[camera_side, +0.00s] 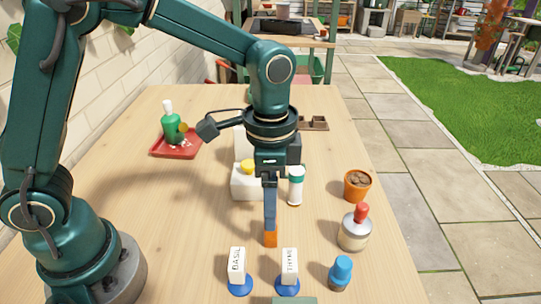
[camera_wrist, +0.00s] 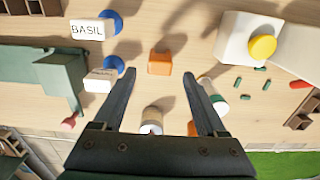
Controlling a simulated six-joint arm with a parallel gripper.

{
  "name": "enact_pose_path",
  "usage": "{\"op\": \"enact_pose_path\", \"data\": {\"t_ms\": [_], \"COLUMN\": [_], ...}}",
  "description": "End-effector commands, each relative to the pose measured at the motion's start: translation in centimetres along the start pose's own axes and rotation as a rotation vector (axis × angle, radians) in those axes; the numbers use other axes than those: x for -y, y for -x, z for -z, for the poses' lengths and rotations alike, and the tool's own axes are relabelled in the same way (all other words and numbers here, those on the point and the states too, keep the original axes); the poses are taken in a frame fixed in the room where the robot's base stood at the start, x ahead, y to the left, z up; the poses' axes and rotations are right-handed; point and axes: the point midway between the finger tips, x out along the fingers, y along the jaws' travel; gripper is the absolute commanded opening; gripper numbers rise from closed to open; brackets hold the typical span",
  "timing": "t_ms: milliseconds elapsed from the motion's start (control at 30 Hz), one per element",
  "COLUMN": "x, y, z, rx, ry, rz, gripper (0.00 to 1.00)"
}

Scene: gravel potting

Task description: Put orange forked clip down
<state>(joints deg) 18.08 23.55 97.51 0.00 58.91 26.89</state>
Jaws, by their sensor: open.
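The orange forked clip (camera_side: 270,239) is a small orange block on the wooden table, directly below my gripper in the side view. In the wrist view the clip (camera_wrist: 160,63) lies just beyond my fingertips, centred between them. My gripper (camera_wrist: 158,76) is open, with its two dark fingers spread wide and nothing held. In the side view my gripper (camera_side: 270,222) points down and its fingers overlap one another. The clip's fork shape is not clear, and whether the fingertips touch it cannot be told.
The BASIL marker (camera_side: 237,265) and THYME marker (camera_side: 289,265) stand close in front on blue bases. A white bottle (camera_side: 296,188), a jar with a red knob (camera_side: 355,232) and a terracotta pot (camera_side: 358,185) stand to the right. The table's left middle is clear.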

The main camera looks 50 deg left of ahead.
Motion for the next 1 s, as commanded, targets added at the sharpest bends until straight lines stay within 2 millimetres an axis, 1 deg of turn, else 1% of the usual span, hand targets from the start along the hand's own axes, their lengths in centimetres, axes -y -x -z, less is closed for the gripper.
{"op": "enact_pose_path", "data": {"t_ms": [33, 200, 367, 467, 567, 733, 867, 1000], "x": [0.1, 0.0, 0.0, 0.2, 0.4, 0.4, 0.1, -0.5], "y": [1.2, 3.8, 5.0, 5.8, 7.0, 8.8, 9.3, 9.0], "z": [0.1, 0.1, 0.0, -0.7, -2.1, -5.8, -8.7, -11.2], "rx": [-0.007, -0.004, -0.004, -0.021, -0.065, -0.175, -0.266, -0.358], "ry": [0.000, 0.000, 0.004, 0.036, 0.111, 0.305, 0.456, 0.604], "rz": [0.003, 0.002, 0.002, 0.011, 0.032, 0.083, 0.122, 0.157], "gripper": [0.74, 0.74, 0.74, 0.74, 0.74, 0.74, 0.74, 0.74]}}
